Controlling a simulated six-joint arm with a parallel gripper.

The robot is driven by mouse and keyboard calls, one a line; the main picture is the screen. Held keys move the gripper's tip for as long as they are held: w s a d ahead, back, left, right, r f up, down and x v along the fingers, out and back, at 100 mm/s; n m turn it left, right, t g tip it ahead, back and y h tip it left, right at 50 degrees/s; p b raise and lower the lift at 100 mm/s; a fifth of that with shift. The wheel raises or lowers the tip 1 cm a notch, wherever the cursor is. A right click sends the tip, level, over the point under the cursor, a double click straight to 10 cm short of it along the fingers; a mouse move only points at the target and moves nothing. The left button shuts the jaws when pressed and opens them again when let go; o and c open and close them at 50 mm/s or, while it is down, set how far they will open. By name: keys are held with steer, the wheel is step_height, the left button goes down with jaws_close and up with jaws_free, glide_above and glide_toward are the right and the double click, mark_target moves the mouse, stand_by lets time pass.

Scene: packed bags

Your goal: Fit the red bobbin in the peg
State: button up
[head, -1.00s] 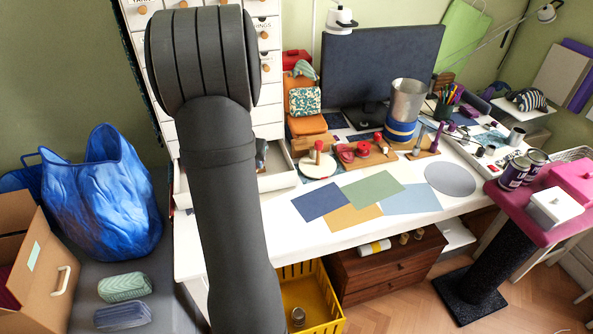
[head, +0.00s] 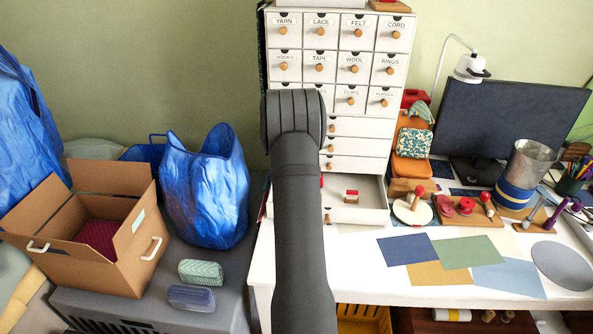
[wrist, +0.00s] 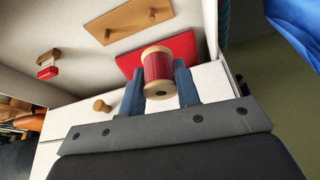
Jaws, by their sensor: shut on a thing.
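The red bobbin (wrist: 158,72), a red-wound spool with pale wooden ends, is held between the two blue-grey fingers of my gripper (wrist: 159,86) in the wrist view. The bobbin is over an open white drawer (wrist: 80,78). Inside the drawer is a flat wooden board (wrist: 130,20) with a small upright peg (wrist: 152,14); the bobbin is apart from it. I cannot tell for certain that this is the task's peg. In the head view my arm hides my gripper and the bobbin; the open drawer (head: 372,190) shows to the right of my arm.
A red flat piece (wrist: 170,52) and a small wooden block with red (wrist: 47,66) lie in the drawer. Drawer walls and the drawer cabinet (head: 340,60) are close. Blue bags, a cardboard box (head: 95,235) and two small cases stand left; the white desk (head: 350,262) has clear room in front.

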stand_by(0.3)
steer(key=shift+f, duration=2.9)
steer(key=shift+f, duration=1.65)
steer(key=o, duration=1)
steer(key=shift+r, duration=0.1)
steer(key=v, duration=1.7)
steer(key=shift+s+r, duration=0.1)
steer(key=shift+d, duration=0.1)
steer(key=x, duration=1.7)
steer(key=shift+f, duration=0.2)
